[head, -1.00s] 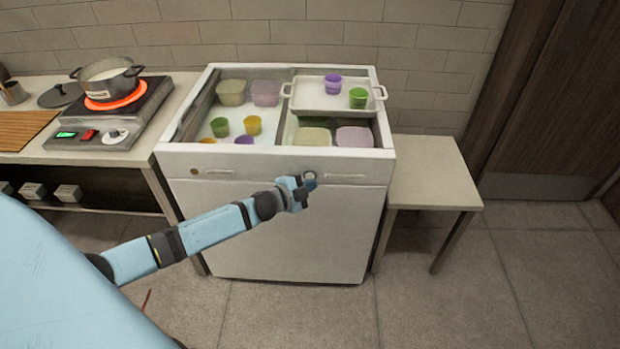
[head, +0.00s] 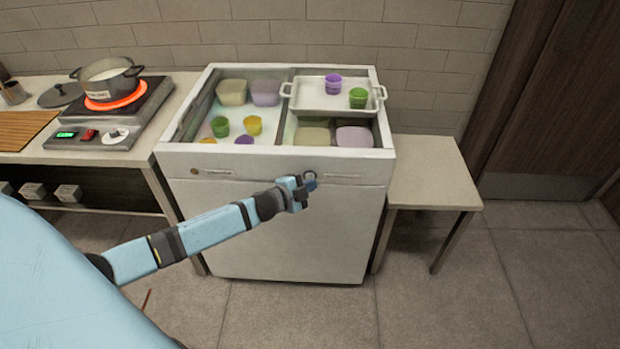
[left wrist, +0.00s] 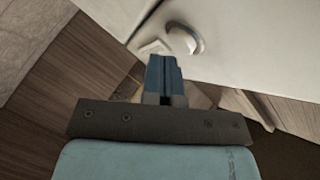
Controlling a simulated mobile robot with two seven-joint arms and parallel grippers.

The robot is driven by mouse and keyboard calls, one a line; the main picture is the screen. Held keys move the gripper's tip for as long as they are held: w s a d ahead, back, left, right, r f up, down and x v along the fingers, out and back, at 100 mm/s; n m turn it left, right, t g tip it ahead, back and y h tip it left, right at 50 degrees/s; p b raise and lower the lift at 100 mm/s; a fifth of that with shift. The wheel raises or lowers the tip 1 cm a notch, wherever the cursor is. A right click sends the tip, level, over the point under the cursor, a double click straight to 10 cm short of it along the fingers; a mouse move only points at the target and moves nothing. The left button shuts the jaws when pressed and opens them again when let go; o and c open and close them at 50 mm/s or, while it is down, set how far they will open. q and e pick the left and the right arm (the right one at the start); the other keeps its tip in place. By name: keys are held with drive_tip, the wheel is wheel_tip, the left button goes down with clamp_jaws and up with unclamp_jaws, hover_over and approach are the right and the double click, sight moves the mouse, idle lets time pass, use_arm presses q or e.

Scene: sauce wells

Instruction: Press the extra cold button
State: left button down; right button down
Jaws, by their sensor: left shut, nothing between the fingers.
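The white chest freezer (head: 290,235) stands in the middle with a front panel below its open top. A round, ringed button (head: 310,175) sits on that panel, right of the middle. The left wrist view shows a round knob-like button (left wrist: 184,38) on the white face. My left gripper (head: 308,184) is shut and empty, at the button and partly covering it. Its blue fingers (left wrist: 162,72) point at the button's lower left in the wrist view. I cannot tell whether they touch it or whether it is pressed in. My right gripper is out of view.
A small brass round (head: 195,171) sits left on the panel. The freezer holds several coloured cups and tubs; a white tray (head: 318,104) with two cups rests on top. A side table (head: 430,170) stands right, empty. A pot (head: 107,78) sits on a glowing burner left.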

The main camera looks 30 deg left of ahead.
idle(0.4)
use_arm(q)
drive_tip(key=shift+w+a, duration=0.25)
drive_tip(key=shift+w, duration=0.15)
drive_tip(key=shift+s, duration=0.1)
drive_tip(key=shift+s+d+p, duration=0.25)
drive_tip(key=shift+s+p, duration=0.05)
drive_tip(key=shift+p, duration=0.1)
drive_tip(key=s+d, duration=0.1)
drive_tip(key=s+d+p, duration=0.1)
drive_tip(key=s, duration=0.1)
drive_tip(key=s+d+p, duration=0.1)
drive_tip(key=s, duration=0.1)
idle(0.6)
drive_tip(key=shift+d, duration=0.1)
